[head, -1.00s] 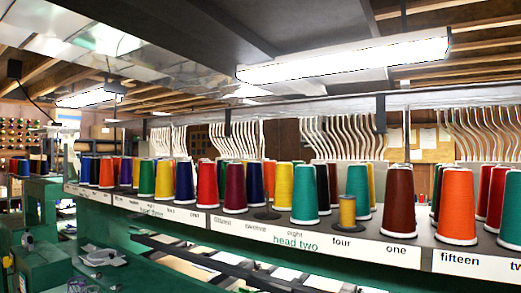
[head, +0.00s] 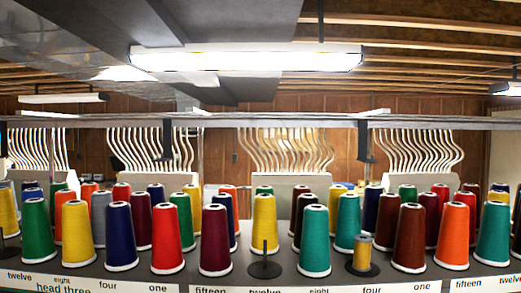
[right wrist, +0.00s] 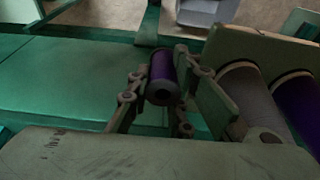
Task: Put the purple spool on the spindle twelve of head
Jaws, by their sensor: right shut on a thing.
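In the right wrist view, a small purple spool (right wrist: 162,72) sits between the fingers of my right gripper (right wrist: 163,84), which is shut on it. Its dark end with a hole faces the camera. In the head view, a bare spindle (head: 265,262) stands on a dark round base above a "twelve" label (head: 265,290). A yellow cone (head: 264,218) is behind it. Another bare spindle stands at the far left (head: 4,246), above a "twelve" label by "head three". Neither gripper shows in the head view.
Large thread cones stand in rows on the shelf, with a maroon cone (head: 215,242) left of the middle spindle and a teal cone (head: 314,242) to its right. A small yellow spool (head: 362,252) sits further right. The right wrist view shows a grey cone (right wrist: 250,100) and a purple cone (right wrist: 298,105) close to the gripper.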

